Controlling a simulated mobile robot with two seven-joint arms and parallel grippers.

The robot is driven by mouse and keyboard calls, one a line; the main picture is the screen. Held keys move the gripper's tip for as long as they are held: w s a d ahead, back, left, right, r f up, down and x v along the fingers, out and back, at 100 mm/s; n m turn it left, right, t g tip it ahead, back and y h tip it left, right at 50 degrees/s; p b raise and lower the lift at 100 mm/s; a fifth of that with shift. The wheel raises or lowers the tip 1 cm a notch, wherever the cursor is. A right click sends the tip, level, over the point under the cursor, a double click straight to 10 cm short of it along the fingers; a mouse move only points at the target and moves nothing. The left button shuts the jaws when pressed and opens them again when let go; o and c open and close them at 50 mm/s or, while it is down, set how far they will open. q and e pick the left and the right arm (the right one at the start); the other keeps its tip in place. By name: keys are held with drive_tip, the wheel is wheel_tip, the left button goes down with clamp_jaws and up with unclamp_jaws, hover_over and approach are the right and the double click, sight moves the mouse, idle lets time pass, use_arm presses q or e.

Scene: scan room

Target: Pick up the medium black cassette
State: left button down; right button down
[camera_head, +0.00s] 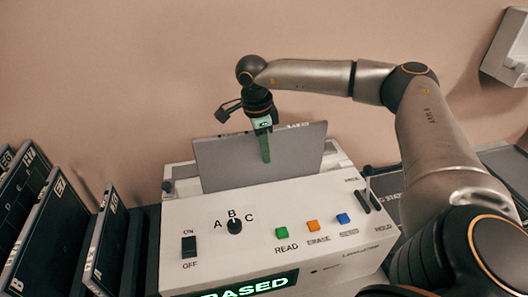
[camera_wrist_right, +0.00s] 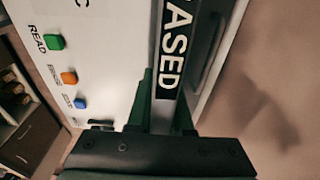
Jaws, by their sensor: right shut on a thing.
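My right gripper (camera_head: 264,146) comes down from above and is shut on the top edge of a thin grey-faced cassette (camera_head: 225,165). This cassette stands upright at the back of the white reader, its lower edge hidden behind the housing. In the right wrist view the green fingers sit either side of the cassette's edge, where a dark label (camera_wrist_right: 174,60) shows "ASED". Several black cassettes stand at the left, among them one nearer the reader (camera_head: 104,245) and a larger one (camera_head: 50,235). My left gripper is not in view.
The white reader (camera_head: 190,215) has an on/off switch, an A-B-C knob, green, orange and blue buttons, and a display (camera_head: 240,287) showing "ASED". A wall stands close behind. A white box (camera_head: 508,50) hangs on the wall at upper right.

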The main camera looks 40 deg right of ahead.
wheel_tip(320, 180, up, 18)
idle(0.7)
drive_tip(key=shift+r, duration=0.1)
wheel_tip(320, 180, up, 9)
drive_tip(key=shift+p, duration=0.45)
idle(0.8)
drive_tip(key=shift+a, duration=0.1)
